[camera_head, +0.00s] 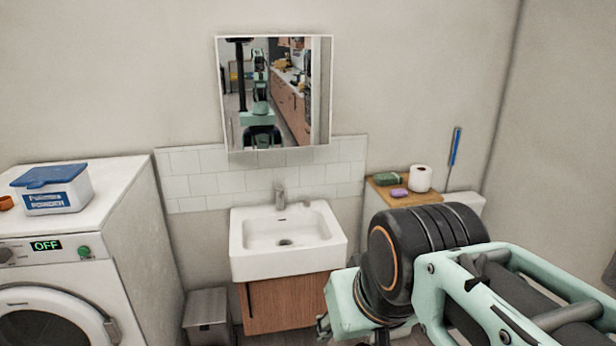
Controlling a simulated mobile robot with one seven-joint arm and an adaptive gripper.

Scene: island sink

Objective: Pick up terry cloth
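A green, flat, soft-looking item (387,179), possibly the folded terry cloth, lies on a wooden board (408,199) to the right of the sink. It is too small to be sure that it is the cloth. My arm fills the lower right. Part of my gripper (323,326) shows at the bottom edge, in front of the sink cabinet and well apart from the green item. Most of the gripper is hidden by the arm or cut off, so its opening does not show.
A purple bar (399,193) and a toilet roll (421,178) share the board. A blue-handled brush (455,147) stands behind. The white sink (288,262) is central; a bin (207,312) and a washing machine (60,290) with a powder box (55,198) stand left.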

